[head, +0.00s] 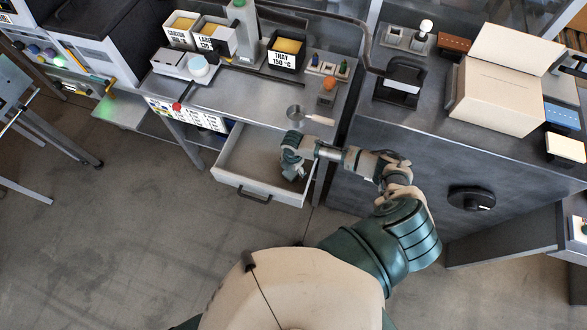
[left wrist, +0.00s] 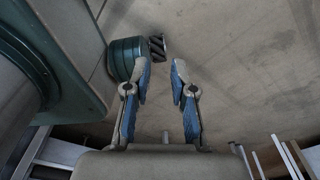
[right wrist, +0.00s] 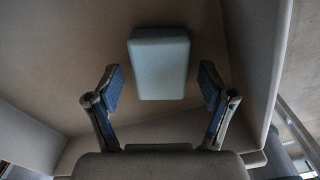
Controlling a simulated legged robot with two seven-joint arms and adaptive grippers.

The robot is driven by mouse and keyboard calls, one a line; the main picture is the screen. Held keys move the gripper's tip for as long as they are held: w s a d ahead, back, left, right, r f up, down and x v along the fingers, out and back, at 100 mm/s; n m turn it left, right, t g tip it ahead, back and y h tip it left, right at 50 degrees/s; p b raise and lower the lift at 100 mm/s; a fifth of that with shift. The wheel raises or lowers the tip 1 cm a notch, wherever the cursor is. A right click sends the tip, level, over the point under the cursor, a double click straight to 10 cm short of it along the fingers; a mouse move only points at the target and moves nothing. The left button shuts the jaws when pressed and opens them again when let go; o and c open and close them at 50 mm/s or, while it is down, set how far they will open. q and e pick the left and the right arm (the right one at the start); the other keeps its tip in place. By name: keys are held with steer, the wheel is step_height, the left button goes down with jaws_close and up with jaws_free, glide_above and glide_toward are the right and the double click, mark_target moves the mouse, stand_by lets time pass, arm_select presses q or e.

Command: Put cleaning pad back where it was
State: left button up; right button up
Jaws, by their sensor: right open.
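The cleaning pad (right wrist: 159,62), a pale blue-grey block, shows in the right wrist view inside the pulled-out white drawer (head: 237,186). It appears to rest on the drawer floor. My right gripper (right wrist: 160,84) is open, with one finger on each side of the pad's near end; I see no contact. In the head view my right gripper (head: 292,172) reaches down into the right part of the drawer, and I cannot make out the pad there. My left gripper (left wrist: 161,70) is open and empty above the bare floor, beside my own body.
A dark cabinet (head: 400,150) with a cardboard box (head: 497,95) stands right. Floor ahead is clear.

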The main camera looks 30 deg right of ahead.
mark_target(292, 171)
steer(key=shift+a+r, duration=0.25)
steer(key=shift+r, duration=0.1)
step_height(292, 171, up, 12)
steer(key=shift+d+f, duration=0.2)
steer(key=shift+f, duration=0.05)
